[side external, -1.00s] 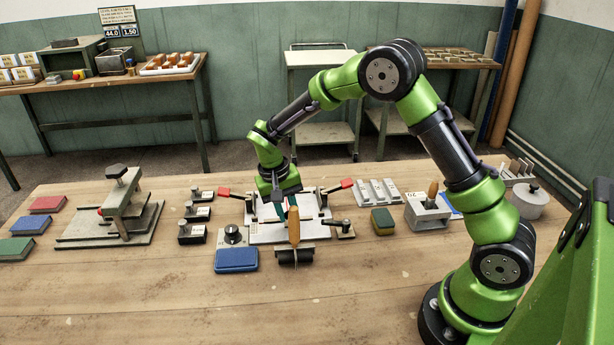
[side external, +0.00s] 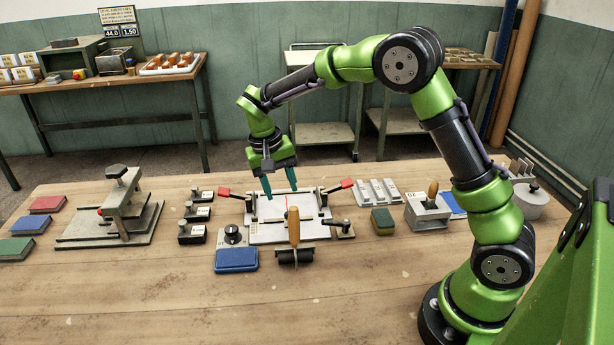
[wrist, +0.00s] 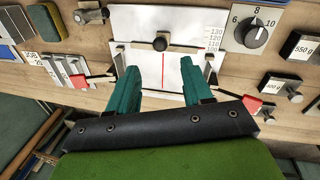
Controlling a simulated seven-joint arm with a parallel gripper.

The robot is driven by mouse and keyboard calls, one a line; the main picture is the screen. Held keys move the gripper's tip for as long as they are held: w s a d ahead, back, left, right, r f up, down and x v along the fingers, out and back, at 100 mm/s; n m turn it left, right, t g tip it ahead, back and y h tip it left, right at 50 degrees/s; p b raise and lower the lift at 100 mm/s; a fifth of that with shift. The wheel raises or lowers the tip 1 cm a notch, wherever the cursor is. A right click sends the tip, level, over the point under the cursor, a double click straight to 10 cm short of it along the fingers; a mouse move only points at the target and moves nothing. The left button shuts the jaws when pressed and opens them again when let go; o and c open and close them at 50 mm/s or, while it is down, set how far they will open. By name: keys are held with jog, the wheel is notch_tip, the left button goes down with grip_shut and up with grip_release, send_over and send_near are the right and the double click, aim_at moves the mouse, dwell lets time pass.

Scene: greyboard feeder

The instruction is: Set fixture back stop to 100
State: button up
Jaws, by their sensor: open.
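The fixture is a white plate (side external: 262,231) on the bench, with a thin red line across its middle. In the wrist view, a grey crossbar with a round black knob (wrist: 160,44) spans the plate (wrist: 140,20); I take it as the back stop. A printed scale (wrist: 214,44) reading 130 down to 100 runs beside its right end. The bar's end lies near the low numbers; I cannot read its exact setting. My gripper (side external: 281,191) is open and empty above the plate's far part. Its teal fingers (wrist: 159,72) stand apart, short of the knob. In the side view a wooden handle hides the knob.
A wooden-handled roller (side external: 294,228) stands at the plate's near edge. Red-tipped levers (side external: 346,184) flank the plate. A dial (side external: 232,234), blue pad (side external: 236,260), black weights (side external: 192,233) and sponge (side external: 382,221) sit close by. The front bench is clear.

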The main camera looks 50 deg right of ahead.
notch_tip(320, 180, up, 9)
jog(key=w+a, duration=0.1)
jog(key=shift+a+r, duration=0.2)
jog(key=shift+a, duration=0.05)
jog(key=s+a+r+n+t+y, duration=0.1)
jog(key=s+t, duration=0.3)
jog(key=s, duration=0.7)
jog(key=s+a+r+n+t+y, duration=0.1)
jog(key=s+r+t+y, duration=0.1)
jog(key=s, duration=0.9)
jog(key=shift+s+r+n+t+y, duration=0.35)
jog(key=shift+r+t, duration=0.35)
jog(key=shift+t, duration=0.5)
jog(key=shift+w, duration=0.1)
jog(key=shift+c, duration=0.3)
